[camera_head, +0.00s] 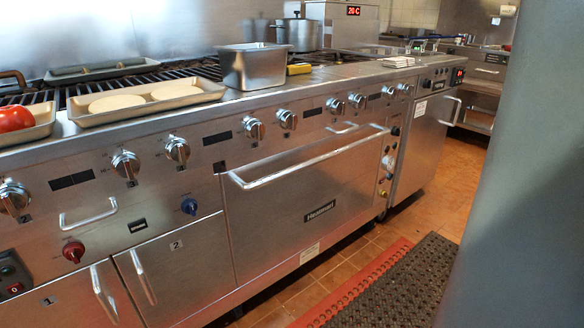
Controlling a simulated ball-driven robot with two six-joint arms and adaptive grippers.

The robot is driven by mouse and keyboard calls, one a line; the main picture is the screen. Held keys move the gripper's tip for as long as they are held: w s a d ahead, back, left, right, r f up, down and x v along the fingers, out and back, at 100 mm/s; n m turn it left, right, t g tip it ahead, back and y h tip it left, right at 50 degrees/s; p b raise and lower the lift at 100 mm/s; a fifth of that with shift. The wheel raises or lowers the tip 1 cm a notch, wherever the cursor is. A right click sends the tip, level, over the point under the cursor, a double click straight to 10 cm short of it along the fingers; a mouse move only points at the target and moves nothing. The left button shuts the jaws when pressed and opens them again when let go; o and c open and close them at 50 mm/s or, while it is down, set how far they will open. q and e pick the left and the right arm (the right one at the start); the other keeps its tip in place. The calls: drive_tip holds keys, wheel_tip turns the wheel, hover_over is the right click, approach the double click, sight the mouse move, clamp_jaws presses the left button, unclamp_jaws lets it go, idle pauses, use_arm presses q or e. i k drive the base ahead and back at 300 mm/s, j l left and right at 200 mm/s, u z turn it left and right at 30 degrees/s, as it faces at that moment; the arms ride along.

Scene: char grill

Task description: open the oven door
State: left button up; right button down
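The oven door (310,205) is the wide steel panel in the middle of the range front, with a dark name plate on it. It looks closed and flush with the front. Its long bar handle (310,157) runs along the top edge. Neither of my grippers shows in the head view.
Knobs (254,128) line the panel above the door. Smaller cupboard doors (186,262) with upright handles are at the left. A steel pan (254,66) and food trays (148,99) stand on top. Red and black mats (392,290) lie on the tiled floor. A large grey surface blocks the right side.

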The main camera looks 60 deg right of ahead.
sight(275, 208)
drive_tip(key=z, duration=2.05)
